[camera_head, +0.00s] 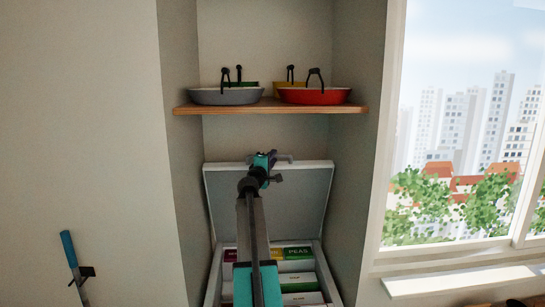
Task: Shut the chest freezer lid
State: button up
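The chest freezer (213,284) stands in the alcove below the shelf, its top open. Its pale grey lid (312,197) is raised and stands nearly upright against the back of the alcove. A grey handle (286,157) shows at the lid's top edge. My arm reaches up across the freezer's opening. My gripper (271,162) is at the top edge of the lid, close to the handle. I cannot tell whether it touches the lid or handle, or whether its fingers are open. My arm hides part of the lid and opening.
Several boxes, one green and marked PEAS (298,254), lie inside the freezer. A wooden shelf (272,107) above the lid bears a grey dish (226,96), a red dish (314,96) and others behind. Alcove walls stand close on both sides. A blue-handled tool (69,248) leans at left.

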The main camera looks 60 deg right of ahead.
jog(key=shift+w+d, duration=0.15)
jog(key=shift+d, duration=0.45)
